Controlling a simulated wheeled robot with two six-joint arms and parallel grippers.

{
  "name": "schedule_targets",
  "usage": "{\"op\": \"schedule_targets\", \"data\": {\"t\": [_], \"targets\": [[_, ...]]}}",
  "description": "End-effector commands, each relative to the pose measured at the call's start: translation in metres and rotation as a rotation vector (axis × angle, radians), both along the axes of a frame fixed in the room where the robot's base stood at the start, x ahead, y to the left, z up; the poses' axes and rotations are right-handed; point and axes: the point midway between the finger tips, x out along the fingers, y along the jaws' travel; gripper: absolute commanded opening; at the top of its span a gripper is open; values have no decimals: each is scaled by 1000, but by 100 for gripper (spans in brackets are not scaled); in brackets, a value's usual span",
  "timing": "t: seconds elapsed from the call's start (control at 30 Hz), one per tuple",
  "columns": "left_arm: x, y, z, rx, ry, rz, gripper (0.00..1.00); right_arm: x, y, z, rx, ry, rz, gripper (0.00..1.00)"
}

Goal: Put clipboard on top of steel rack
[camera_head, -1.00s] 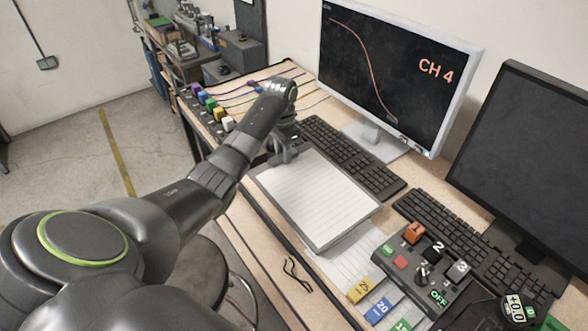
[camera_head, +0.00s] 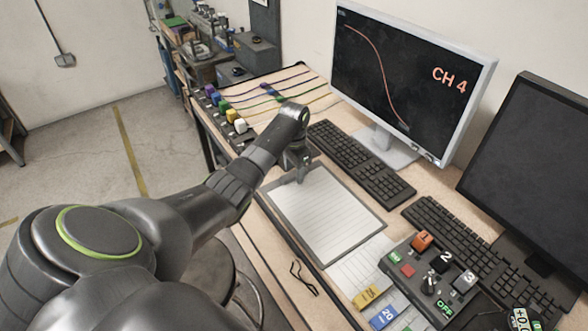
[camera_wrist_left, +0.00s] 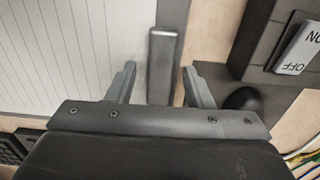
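The clipboard (camera_head: 325,213), a grey board with a lined white sheet, lies on the wooden desk in front of the keyboards. My left gripper (camera_head: 299,172) is at its far left edge. In the left wrist view, the clipboard's dark clip bar (camera_wrist_left: 164,60) lies between the two fingers of my left gripper (camera_wrist_left: 160,78). The fingers are spread, with gaps on both sides of the bar, so they are not closed on it. My right gripper is out of view. A shelf or bench with equipment (camera_head: 205,45) stands at the back left; I cannot tell if it is the steel rack.
The black keyboard (camera_head: 360,165) and the monitor (camera_head: 410,85) stand behind the clipboard. A switch box (camera_head: 430,280) stands right of it. Dark eyeglasses (camera_head: 303,278) lie near the front edge. Coloured plugs (camera_head: 228,110) line the left end. A stool (camera_head: 215,285) is below.

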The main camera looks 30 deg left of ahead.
Motion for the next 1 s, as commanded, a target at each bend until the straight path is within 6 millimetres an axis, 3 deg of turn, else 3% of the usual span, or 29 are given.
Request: {"op": "schedule_targets", "data": {"t": [0.27, 0.73, 0.8, 1.0], "targets": [[1, 0, 8, 1, -4, 0, 47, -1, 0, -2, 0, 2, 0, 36], [2, 1, 97, 1, -6, 0, 47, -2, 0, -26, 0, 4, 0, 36], [1, 1, 111, 0, -2, 1, 47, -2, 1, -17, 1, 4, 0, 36], [1, 1, 121, 0, 0, 1, 47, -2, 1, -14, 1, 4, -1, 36]]}}
